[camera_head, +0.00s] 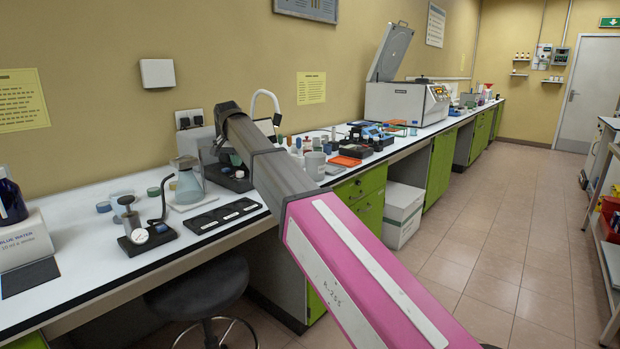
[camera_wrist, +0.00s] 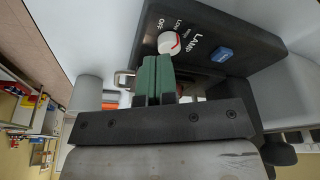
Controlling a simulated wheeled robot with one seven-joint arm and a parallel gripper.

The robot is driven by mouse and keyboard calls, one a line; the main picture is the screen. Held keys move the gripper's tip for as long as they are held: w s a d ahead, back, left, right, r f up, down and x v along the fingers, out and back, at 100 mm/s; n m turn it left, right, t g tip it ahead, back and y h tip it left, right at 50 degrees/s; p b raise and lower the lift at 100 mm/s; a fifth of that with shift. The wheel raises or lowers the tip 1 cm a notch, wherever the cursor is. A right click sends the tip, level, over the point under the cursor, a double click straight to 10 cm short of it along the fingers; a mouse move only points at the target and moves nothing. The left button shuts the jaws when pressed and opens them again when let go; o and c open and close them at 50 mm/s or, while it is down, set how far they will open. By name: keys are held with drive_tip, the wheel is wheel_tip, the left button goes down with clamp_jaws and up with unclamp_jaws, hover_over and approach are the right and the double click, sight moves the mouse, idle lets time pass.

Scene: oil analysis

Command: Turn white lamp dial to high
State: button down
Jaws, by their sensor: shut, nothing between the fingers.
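In the wrist view a white lamp dial (camera_wrist: 169,43) with a red mark sits on a dark panel (camera_wrist: 207,25). The panel carries the words OFF, LOW and LAMP, and a third small label by the dial that is hard to read. The red mark shows on the dial's right side; its exact setting is hard to tell. My gripper (camera_wrist: 158,62) has green fingers pressed together with nothing between them. Their tips are right beside the dial; I cannot tell if they touch it.
A blue switch (camera_wrist: 221,54) sits on the same panel. In the head view a glass flask (camera_head: 189,186), a black tray (camera_head: 222,216) and a small gauge device (camera_head: 140,236) stand near my arm. A stool (camera_head: 200,290) is below the bench.

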sight(234, 180)
wheel_tip(234, 180, down, 4)
drive_tip(key=shift+f, duration=0.4)
drive_tip(key=shift+s+d+f, duration=0.1)
drive_tip(key=shift+f, duration=0.05)
idle(0.4)
drive_tip(key=shift+a, duration=0.3)
drive_tip(key=shift+w+a, duration=0.25)
drive_tip(key=shift+a, duration=0.6)
drive_tip(key=shift+s, duration=0.25)
idle(0.4)
